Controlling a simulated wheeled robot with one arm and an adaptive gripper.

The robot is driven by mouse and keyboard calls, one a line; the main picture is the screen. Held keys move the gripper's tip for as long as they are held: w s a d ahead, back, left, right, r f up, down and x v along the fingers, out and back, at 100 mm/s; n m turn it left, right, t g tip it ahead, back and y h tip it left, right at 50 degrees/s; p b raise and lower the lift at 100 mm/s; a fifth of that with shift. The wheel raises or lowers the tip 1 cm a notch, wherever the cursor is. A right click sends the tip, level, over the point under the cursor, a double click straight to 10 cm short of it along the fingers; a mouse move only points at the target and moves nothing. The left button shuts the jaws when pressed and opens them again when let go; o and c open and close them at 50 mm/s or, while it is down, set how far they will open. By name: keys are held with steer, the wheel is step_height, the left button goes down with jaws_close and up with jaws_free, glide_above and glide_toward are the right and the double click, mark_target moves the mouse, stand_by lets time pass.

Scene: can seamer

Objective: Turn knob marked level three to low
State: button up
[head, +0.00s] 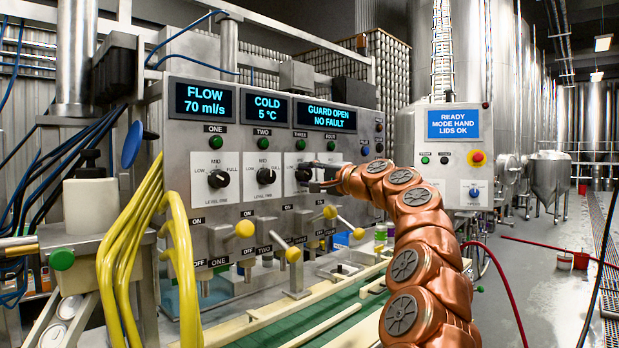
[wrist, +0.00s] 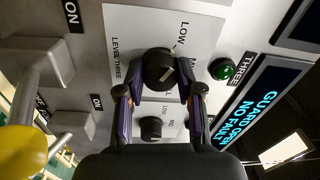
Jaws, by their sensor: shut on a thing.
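The black round knob (wrist: 158,66) marked LEVEL THREE sits on a white plate (wrist: 120,28) in the wrist view, which shows the panel turned on its side. The plate's LOW label is at upper right of the knob. A pale mark shows on the knob face, but I cannot tell exactly where it points. My gripper (wrist: 161,92) has one finger on each side of this knob and is shut on it. In the head view the knob (head: 303,172) is partly hidden by my gripper (head: 318,185), which reaches in from the right.
Knobs LEVEL ONE (head: 218,178) and LEVEL TWO (head: 265,176) are to the left on the same panel. A green button (wrist: 222,69) is close to the knob. Yellow-tipped levers (head: 293,254) stick out below. Yellow hoses (head: 130,250) hang at left.

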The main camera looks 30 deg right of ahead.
steer(key=o, duration=1.2)
steer(key=shift+c, duration=0.2)
steer(key=shift+s, duration=0.15)
steer(key=shift+v, duration=0.9)
steer(key=v, duration=0.9)
steer(key=shift+s, duration=0.4)
steer(key=shift+d, duration=0.1)
